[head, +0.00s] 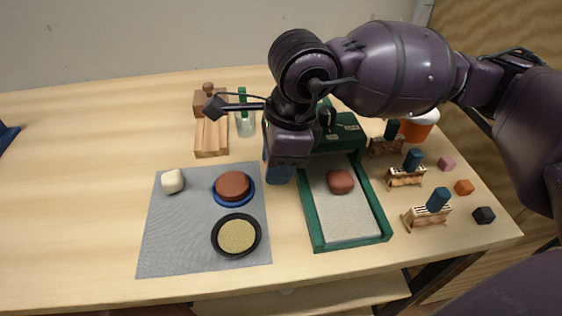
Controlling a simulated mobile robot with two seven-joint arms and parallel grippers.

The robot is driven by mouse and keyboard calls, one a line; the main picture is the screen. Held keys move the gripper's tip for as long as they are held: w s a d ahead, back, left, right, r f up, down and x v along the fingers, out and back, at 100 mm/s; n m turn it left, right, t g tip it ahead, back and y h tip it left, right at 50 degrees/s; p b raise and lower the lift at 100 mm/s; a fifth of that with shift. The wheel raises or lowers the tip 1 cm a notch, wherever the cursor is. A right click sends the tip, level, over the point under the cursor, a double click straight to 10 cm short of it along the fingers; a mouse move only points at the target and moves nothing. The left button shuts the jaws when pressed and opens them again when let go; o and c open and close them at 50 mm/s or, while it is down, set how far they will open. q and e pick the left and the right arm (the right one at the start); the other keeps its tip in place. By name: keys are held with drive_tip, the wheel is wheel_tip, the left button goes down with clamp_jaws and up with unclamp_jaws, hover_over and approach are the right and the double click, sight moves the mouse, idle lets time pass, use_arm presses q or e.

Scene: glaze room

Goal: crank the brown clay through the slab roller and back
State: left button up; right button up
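The slab roller has a green frame (312,222) around a long grey bed. Its dark green roller housing (350,133) stands at the far end, partly covered by my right arm. A reddish-brown lump of clay (340,181) lies on the bed, on the near side of the housing. My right gripper (281,172) points down just left of the roller, with a blue part at its lower end. I cannot tell whether that part is fingers or a crank handle, or whether the gripper is closed. The crank is not clearly visible. My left gripper is out of view.
A grey mat (160,245) holds a white lump (172,181), a brown disc (232,185) on a blue plate and a black dish (256,247). A wooden stand (212,140) is behind. Small racks (405,178) and cubes (464,187) stand right. The left tabletop is clear.

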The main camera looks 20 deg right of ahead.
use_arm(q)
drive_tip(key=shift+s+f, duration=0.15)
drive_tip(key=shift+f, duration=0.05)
use_arm(e)
drive_tip(key=shift+f, duration=0.1)
drive_tip(key=shift+w, duration=0.1)
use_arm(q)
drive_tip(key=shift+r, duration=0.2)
use_arm(e)
drive_tip(key=w+r, duration=0.2)
drive_tip(key=shift+w+d, duration=0.3)
drive_tip(key=shift+d, duration=0.05)
drive_tip(key=shift+w, duration=0.1)
idle(0.5)
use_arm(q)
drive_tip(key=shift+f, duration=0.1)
use_arm(e)
drive_tip(key=shift+w+d+r, duration=0.2)
drive_tip(key=shift+w+r, duration=0.1)
drive_tip(key=shift+w, duration=0.25)
drive_tip(key=shift+w+d+r, duration=0.15)
drive_tip(key=shift+w+r, duration=0.1)
drive_tip(key=shift+w, duration=0.4)
